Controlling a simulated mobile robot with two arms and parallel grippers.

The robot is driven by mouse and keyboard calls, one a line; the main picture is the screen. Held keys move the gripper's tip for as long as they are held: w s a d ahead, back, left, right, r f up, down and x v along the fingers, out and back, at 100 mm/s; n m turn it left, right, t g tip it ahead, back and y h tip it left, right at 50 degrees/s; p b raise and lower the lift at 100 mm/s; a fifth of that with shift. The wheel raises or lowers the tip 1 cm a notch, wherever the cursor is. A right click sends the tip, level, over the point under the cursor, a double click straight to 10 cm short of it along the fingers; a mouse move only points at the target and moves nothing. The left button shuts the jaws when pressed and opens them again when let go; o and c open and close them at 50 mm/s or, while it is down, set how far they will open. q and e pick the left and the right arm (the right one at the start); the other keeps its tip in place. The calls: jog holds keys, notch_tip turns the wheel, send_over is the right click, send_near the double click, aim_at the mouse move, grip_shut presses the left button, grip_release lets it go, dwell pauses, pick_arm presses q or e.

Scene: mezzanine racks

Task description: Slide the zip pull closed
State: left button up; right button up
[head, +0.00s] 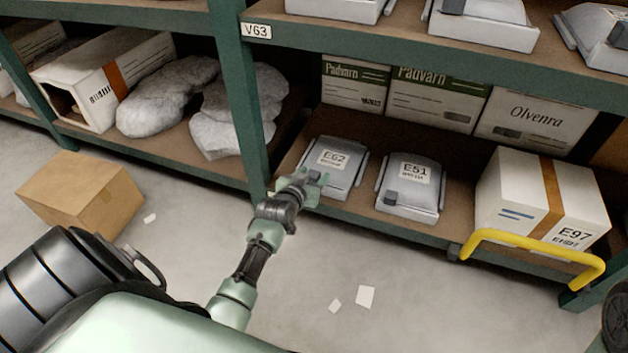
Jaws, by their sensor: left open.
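My left gripper (312,180) is open at the front left of the grey case labelled E62 (343,160) on the lower shelf. Its fingers overlap the case's left front edge in the head view; I cannot tell if they touch it. A second grey case, labelled E51 (411,185), lies to the right, with a small dark block at its front left corner. I cannot make out a zip or a zip pull on either case; the gripper hides part of E62's left side. My right gripper is not in view.
A white box labelled E97 (542,199) stands right of the cases, behind a yellow bar (530,242). A green rack post (243,110) stands left of the gripper. A cardboard box (82,193) and paper scraps (366,296) lie on the otherwise open floor.

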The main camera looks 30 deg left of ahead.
pick_arm(q)
jog(key=shift+w, duration=0.2)
jog(key=shift+c, duration=0.3)
grip_shut()
dwell(1.1)
